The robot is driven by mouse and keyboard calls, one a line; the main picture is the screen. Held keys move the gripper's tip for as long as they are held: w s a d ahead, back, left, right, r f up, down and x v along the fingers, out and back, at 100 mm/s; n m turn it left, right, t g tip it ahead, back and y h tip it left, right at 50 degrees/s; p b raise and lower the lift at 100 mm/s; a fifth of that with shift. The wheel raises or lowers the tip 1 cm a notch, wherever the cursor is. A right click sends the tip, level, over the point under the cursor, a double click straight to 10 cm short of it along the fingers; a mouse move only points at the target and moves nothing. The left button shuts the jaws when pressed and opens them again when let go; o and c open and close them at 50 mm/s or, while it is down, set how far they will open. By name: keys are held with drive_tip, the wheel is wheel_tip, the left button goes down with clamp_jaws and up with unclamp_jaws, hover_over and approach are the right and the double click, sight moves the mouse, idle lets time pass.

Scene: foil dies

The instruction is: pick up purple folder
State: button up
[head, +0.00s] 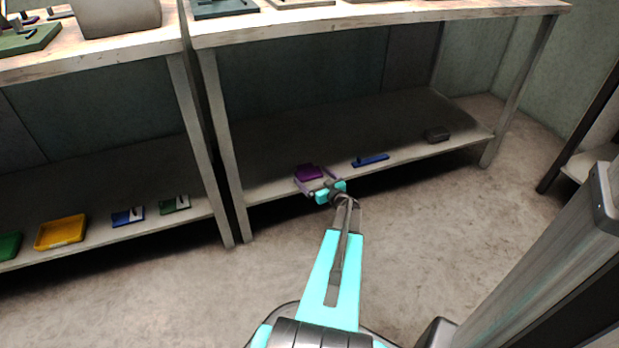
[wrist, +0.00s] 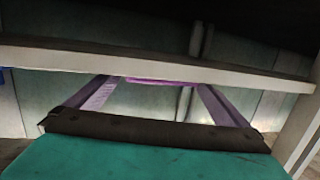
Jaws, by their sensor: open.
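The purple folder (head: 309,171) lies on the lower shelf of the right-hand bench, close to its front edge. In the wrist view only a thin strip of the purple folder (wrist: 160,81) shows, just below the shelf board. My gripper (head: 314,178) is open, with its two pale purple fingers at the shelf's front edge, one on either side of the folder's near part. In the wrist view the fingers of my gripper (wrist: 154,85) stand wide apart with the folder strip between their tips. Whether they touch the folder cannot be told.
A blue item (head: 370,160) lies right of the folder on the same shelf, and a dark block (head: 437,135) sits farther right. The bench leg (head: 222,150) stands to the left. A yellow tray (head: 61,232) is on the left bench's shelf. The floor in front is clear.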

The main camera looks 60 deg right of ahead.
sight(313, 177)
drive_tip(key=shift+w+d, duration=0.1)
drive_tip(key=shift+w, duration=0.05)
idle(0.4)
drive_tip(key=c, duration=0.8)
drive_tip(key=shift+r, duration=0.15)
drive_tip(key=shift+c, duration=0.2)
drive_tip(key=shift+r+p, duration=0.65)
drive_tip(key=shift+r, duration=0.15)
wheel_tip(313, 177, up, 2)
drive_tip(key=shift+r+p, duration=0.1)
drive_tip(key=shift+p, duration=0.55)
drive_tip(key=s+a+r+p, duration=0.1)
drive_tip(key=s+a+p, duration=0.3)
drive_tip(key=a, duration=1)
drive_tip(key=s, duration=0.3)
drive_tip(key=shift+a, duration=0.25)
